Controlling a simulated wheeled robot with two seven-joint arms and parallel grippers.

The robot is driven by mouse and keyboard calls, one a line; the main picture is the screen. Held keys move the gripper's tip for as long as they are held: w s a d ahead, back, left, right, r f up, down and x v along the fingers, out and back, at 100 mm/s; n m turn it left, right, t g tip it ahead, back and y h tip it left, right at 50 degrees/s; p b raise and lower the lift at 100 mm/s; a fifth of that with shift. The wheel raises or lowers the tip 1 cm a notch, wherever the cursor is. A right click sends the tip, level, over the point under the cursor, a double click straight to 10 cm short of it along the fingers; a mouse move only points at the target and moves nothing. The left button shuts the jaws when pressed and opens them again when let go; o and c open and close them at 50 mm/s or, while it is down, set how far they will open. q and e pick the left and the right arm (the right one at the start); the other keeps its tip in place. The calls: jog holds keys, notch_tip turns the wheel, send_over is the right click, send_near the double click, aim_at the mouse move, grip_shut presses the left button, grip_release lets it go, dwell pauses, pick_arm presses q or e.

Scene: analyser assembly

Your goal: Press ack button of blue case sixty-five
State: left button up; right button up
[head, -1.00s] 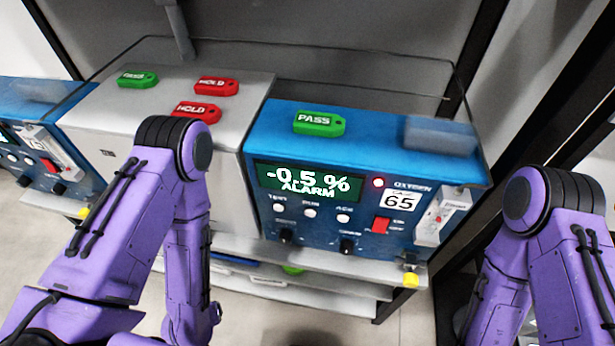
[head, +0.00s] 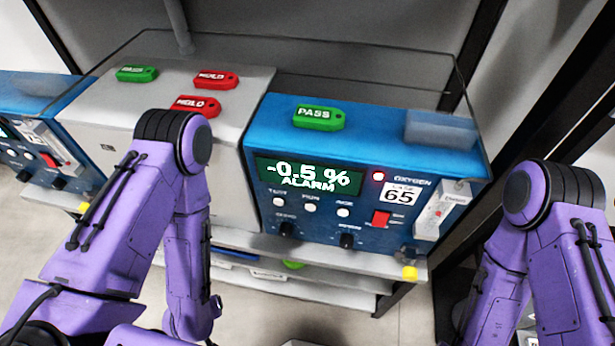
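The blue case numbered 65 (head: 262,222) stands on the shelf in the middle right. Below the screen is a row of three white buttons; the rightmost one, labelled ACK (head: 343,212), is clear of any gripper. My left and right grippers are out of view, hidden or below the frame.
A green PASS tag (head: 318,117) lies on the case. A grey box (head: 112,115) to its left carries one green PASS tag and two red HOLD tags. Another blue case (head: 30,98) is at the far left. A dark rack post stands at the right. A yellow knob (head: 410,272) sits at the shelf edge.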

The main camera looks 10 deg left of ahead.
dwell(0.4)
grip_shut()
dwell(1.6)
